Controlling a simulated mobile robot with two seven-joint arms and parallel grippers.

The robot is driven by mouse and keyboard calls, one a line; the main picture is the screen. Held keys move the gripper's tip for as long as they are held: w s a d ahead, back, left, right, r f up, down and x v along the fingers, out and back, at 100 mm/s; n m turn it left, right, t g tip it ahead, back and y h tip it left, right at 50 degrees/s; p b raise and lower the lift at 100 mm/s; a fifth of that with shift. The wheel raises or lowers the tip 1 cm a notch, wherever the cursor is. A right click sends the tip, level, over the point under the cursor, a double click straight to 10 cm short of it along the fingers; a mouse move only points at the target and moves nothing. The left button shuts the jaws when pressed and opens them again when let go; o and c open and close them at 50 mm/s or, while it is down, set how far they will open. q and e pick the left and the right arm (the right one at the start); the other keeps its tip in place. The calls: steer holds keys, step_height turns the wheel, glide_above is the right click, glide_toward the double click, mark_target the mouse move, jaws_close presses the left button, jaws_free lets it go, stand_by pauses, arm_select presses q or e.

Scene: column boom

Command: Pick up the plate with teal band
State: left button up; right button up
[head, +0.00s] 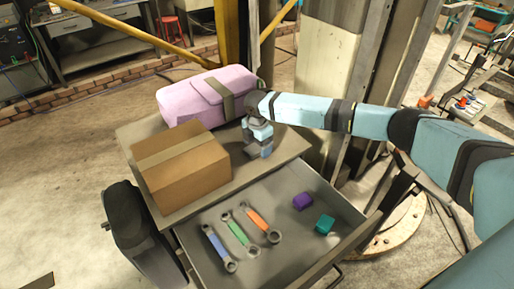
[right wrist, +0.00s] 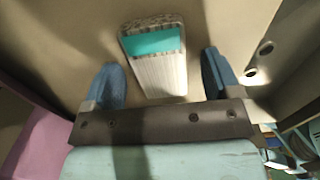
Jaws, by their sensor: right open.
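The plate with teal band (right wrist: 158,70) shows in the right wrist view as a thick pale piece with ribbed lines and a teal stripe near its far end. It lies on the cabinet top. My right gripper (right wrist: 163,80) is open, with one blue finger on each side of the plate and a visible gap on both sides. In the head view the right gripper (head: 259,150) points down over the cabinet top, right of the cardboard box; I cannot make out the plate there. My left gripper is not in view.
A pink case (head: 195,100) with a strap and a cardboard box (head: 180,168) stand on the cabinet top (head: 285,147). The open drawer (head: 275,195) in front holds a blue wrench (head: 217,247), a green wrench (head: 238,232), an orange wrench (head: 261,222), a purple block (head: 303,201) and a teal block (head: 325,224).

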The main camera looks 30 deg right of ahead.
steer(key=shift+c, duration=0.5)
steer(key=c, duration=1.1)
steer(key=shift+c, duration=0.7)
steer(key=shift+r, duration=0.1)
